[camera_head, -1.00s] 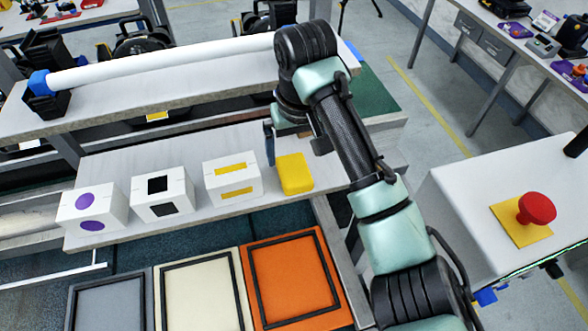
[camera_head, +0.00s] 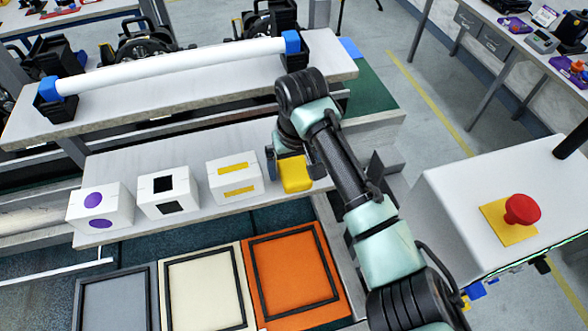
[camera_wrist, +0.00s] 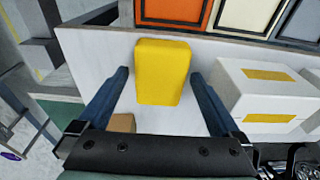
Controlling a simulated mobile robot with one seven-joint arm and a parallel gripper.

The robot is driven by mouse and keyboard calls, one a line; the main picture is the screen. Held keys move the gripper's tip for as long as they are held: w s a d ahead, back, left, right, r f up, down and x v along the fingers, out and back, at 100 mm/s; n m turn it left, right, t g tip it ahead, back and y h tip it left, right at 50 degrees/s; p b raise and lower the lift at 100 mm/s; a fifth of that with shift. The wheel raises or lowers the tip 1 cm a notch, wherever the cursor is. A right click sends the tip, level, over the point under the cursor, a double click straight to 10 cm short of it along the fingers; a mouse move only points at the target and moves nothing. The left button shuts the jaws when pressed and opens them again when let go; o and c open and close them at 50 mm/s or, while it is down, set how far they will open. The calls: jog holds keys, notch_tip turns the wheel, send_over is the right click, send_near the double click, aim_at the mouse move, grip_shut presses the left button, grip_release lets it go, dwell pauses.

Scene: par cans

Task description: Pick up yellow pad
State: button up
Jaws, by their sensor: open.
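The yellow pad (camera_head: 295,175) is a small yellow block with rounded edges on the light grey shelf, at the right of the white boxes. In the wrist view the yellow pad (camera_wrist: 162,72) lies ahead between my two fingers, with a gap on each side. My gripper (camera_head: 291,164) is at the pad from behind in the head view, partly hidden by my own arm. In the wrist view my gripper (camera_wrist: 158,80) is open and its blue-grey fingers flank the pad without visible contact.
A white box with yellow strips (camera_head: 233,178) stands close left of the pad. A box with black squares (camera_head: 168,193) and one with purple dots (camera_head: 100,207) stand further left. An orange framed tray (camera_head: 328,236) lies below the shelf's front edge. A raised shelf (camera_head: 190,80) is behind.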

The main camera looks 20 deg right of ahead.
aim_at(295, 170)
jog(key=shift+f, duration=0.15)
jog(key=c, duration=1.3)
jog(key=shift+o, duration=0.2)
jog(key=shift+r, duration=0.25)
jog(key=shift+r+b, duration=0.1)
jog(key=shift+b, duration=0.45)
notch_tip(295, 170, up, 7)
jog(key=b, duration=0.3)
jog(key=shift+s, duration=0.15)
jog(key=s+d, duration=0.4)
jog(key=s, duration=0.5)
jog(key=s+d, duration=0.3)
jog(key=s, duration=0.6)
jog(key=shift+d, duration=0.4)
